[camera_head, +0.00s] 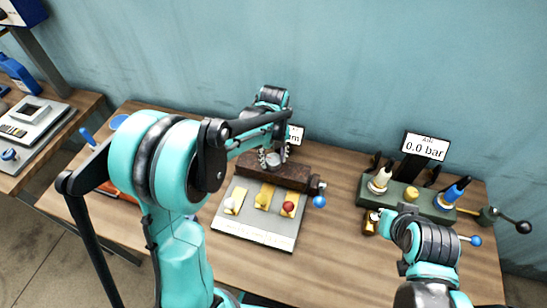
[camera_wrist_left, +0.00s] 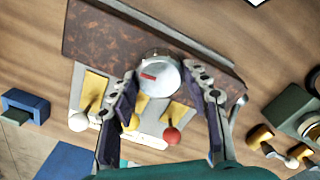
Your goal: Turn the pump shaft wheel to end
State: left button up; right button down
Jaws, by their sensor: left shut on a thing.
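A round silver wheel (camera_wrist_left: 158,76) with a red mark on its face sits at the brown block (camera_wrist_left: 110,40). My left gripper (camera_head: 272,160) reaches down over the brown block in the head view. In the left wrist view its fingers stand on either side of the wheel, shut on it. In the head view the wheel is largely hidden by the gripper. My right gripper (camera_head: 385,220) is at the right of the table, beside a small brass part (camera_head: 370,222). Its fingers are too small and hidden to read.
A grey panel (camera_head: 255,236) with white, yellow and red ball knobs lies in front of the block. A blue ball (camera_head: 319,201) sticks out at its right. A green pump stand (camera_head: 430,207) with a display (camera_head: 426,146) reading 0.0 bar is at the right.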

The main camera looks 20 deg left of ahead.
aim_at(273, 159)
pick_arm(q)
jog(key=shift+m, duration=0.6)
jog(key=o, duration=1.2)
jog(key=shift+c, duration=0.2)
notch_tip(273, 159, up, 12)
